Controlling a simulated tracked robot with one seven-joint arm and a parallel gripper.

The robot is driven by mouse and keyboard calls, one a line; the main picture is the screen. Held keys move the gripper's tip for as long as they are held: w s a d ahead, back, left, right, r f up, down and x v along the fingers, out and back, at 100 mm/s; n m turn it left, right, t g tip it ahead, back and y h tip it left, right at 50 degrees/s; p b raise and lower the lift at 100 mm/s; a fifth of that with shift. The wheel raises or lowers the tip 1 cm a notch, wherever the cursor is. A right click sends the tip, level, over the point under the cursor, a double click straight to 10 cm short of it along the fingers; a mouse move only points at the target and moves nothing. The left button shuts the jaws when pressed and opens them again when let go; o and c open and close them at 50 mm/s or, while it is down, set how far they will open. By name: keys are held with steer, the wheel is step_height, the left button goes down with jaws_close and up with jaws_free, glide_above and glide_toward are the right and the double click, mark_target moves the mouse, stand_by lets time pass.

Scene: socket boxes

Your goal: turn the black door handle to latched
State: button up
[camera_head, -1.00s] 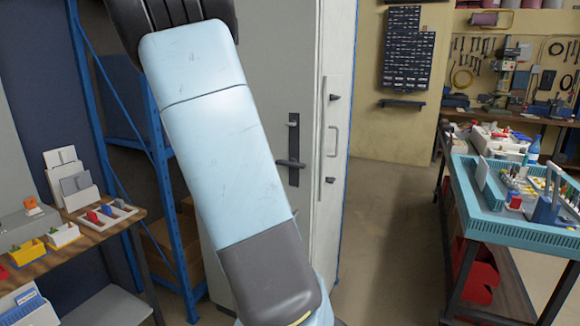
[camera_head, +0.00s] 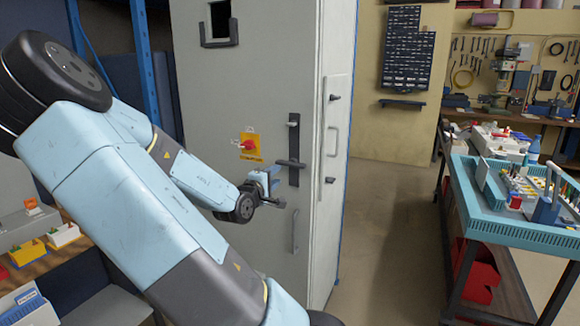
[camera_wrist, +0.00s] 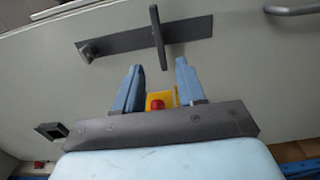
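The black door handle (camera_head: 290,164) is a lever on a tall dark plate (camera_head: 294,137) near the right edge of the grey cabinet door. In the head view the lever lies about level, across the upright plate. In the wrist view the lever (camera_wrist: 158,38) also crosses its plate (camera_wrist: 190,29) at about a right angle. My gripper (camera_head: 273,183) is close to the door, just left of and below the lever. In the wrist view my gripper (camera_wrist: 159,68) is open, its two blue fingers apart with the lever's end ahead of the gap. No contact is visible.
A yellow plate with a red knob (camera_head: 248,145) is on the door left of the handle. A grey pull bar (camera_head: 295,230) sits below it. Shelving stands at left, a teal-topped cart (camera_head: 520,232) at right. The floor between cabinet and cart is clear.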

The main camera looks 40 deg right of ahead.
mark_target(289, 166)
steer(key=shift+x, duration=6)
steer(key=shift+s, duration=0.1)
jaws_close()
